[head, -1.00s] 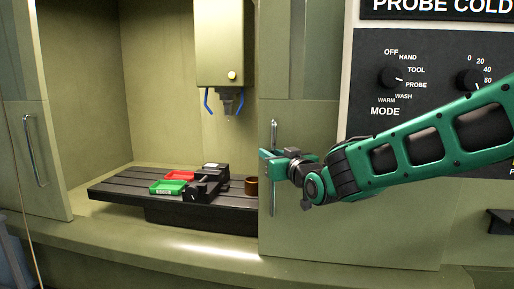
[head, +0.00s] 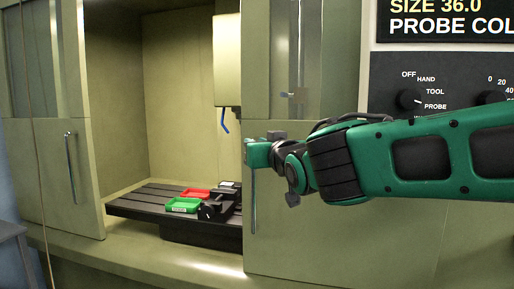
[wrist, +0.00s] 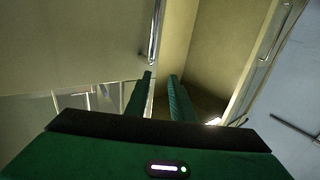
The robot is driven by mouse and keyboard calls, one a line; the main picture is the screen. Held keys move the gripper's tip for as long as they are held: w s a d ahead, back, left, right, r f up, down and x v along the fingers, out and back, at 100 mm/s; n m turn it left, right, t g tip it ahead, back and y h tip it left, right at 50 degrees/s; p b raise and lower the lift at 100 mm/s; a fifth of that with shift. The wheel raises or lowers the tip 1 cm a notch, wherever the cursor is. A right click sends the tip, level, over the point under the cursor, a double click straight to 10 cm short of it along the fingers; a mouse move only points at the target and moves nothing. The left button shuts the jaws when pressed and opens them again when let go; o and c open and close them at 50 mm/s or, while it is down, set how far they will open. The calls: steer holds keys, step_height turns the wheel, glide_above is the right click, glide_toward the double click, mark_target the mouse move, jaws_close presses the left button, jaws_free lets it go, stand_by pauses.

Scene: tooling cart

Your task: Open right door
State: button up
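The right door (head: 340,240) is an olive-green panel at the right of the machine opening, with a thin vertical handle (head: 253,205) near its left edge. My gripper (head: 256,153) is at that handle's upper part in the head view. In the wrist view my gripper's two green fingers (wrist: 160,75) are apart, with an open gap between them. The right door's handle (wrist: 155,35) shows just beyond the fingertips, closer to the left finger. Contact with the handle cannot be told. The opening left of the right door shows the interior.
The left door (head: 75,165) with its own handle (head: 70,168) stands at the left of the opening. Inside, a slotted table (head: 140,205) holds a red tray (head: 195,193), a green tray (head: 183,205) and a black vise (head: 220,208). A control panel (head: 440,85) is at the right.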

stand_by(0.3)
step_height(320, 180, down, 7)
steer(key=d, duration=0.2)
steer(key=x, duration=1)
steer(key=shift+w, duration=0.2)
steer(key=shift+a+f, duration=0.1)
steer(key=shift+f, duration=0.05)
jaws_close()
